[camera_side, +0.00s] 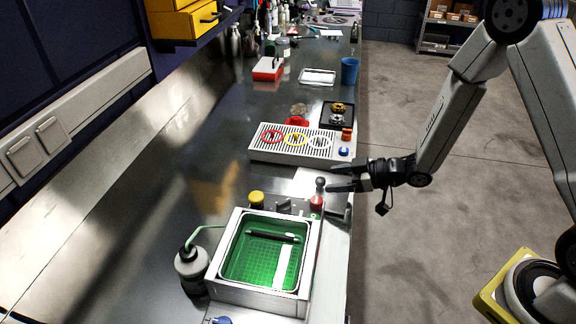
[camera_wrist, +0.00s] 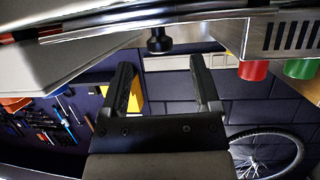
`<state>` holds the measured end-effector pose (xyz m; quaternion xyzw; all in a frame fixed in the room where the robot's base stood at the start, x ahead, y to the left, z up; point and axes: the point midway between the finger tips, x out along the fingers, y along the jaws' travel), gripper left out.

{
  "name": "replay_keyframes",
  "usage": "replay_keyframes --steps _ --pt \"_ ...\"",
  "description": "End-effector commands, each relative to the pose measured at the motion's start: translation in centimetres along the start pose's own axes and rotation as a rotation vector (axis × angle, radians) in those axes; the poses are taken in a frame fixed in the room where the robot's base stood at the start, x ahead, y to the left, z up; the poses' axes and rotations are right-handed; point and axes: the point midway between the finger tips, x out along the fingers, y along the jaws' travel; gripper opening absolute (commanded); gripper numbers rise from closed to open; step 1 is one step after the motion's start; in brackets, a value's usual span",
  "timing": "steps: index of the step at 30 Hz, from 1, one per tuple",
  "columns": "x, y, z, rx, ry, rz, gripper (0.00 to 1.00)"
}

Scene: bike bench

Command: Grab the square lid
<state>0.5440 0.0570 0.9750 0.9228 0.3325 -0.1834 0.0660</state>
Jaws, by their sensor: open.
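The square lid (camera_side: 308,180) appears to be the pale flat plate lying on the bench between the slotted tray and the tank with the green basket. A black round knob (camera_side: 320,185) stands up at it. In the wrist view the picture is upside down, and a black knob (camera_wrist: 160,42) sits ahead of my fingertips, about midway between them. My gripper (camera_side: 332,178) is open and empty, fingers level, just right of the knob. It also shows in the wrist view (camera_wrist: 160,64). Contact with the knob cannot be told. My gripper hides part of the lid.
The open tank (camera_side: 309,262) with a green basket stands in front. The slotted tray (camera_side: 258,154) with coloured rings lies behind. A pump bottle (camera_side: 191,268) stands left of the tank, and a blue cup (camera_side: 349,72) farther back. The bench's right edge is close to my gripper.

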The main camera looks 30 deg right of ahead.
Motion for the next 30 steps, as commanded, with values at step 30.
replay_keyframes --steps 30 --pt "4.3 -0.1 0.0 0.0 -0.001 0.0 0.61"
